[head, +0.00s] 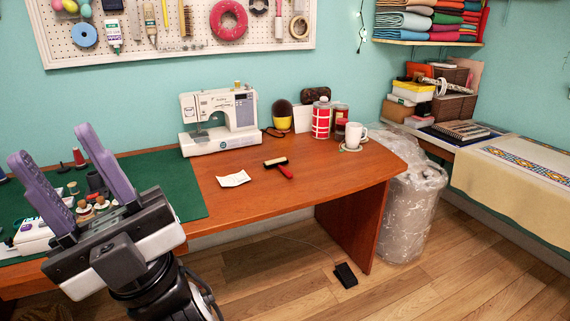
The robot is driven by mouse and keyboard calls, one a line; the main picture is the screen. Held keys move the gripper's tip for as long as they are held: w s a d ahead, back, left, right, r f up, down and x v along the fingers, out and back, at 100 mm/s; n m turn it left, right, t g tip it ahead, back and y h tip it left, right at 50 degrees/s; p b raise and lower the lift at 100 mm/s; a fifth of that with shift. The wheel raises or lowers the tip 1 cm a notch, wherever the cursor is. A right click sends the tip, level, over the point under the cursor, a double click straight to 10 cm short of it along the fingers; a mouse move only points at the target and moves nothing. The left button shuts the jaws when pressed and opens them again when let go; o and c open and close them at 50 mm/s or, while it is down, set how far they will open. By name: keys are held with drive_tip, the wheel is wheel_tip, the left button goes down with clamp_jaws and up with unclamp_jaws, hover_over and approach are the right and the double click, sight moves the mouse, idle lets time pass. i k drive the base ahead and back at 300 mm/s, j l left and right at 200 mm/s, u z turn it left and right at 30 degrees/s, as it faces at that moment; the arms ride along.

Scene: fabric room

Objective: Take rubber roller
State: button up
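The rubber roller (277,165) lies on the bare wooden part of the desk. It has a pale roller head with a dark frame and a short red handle that points to the lower right. My gripper (60,160) is at the lower left of the head view, above the desk's left part. Its two purple fingers are spread wide apart with nothing between them. The gripper is well to the left of the roller and apart from it.
A sewing machine (220,120) stands behind the roller. A white paper (233,179) lies left of it. A white mug (354,136) and a red canister (321,119) stand to the right. A green mat (178,190) with spools lies near my gripper. The desk's front right is clear.

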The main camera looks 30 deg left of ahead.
sight(287, 173)
drive_tip(key=i+j, duration=1.25)
drive_tip(key=j, duration=0.25)
drive_tip(key=i, duration=0.35)
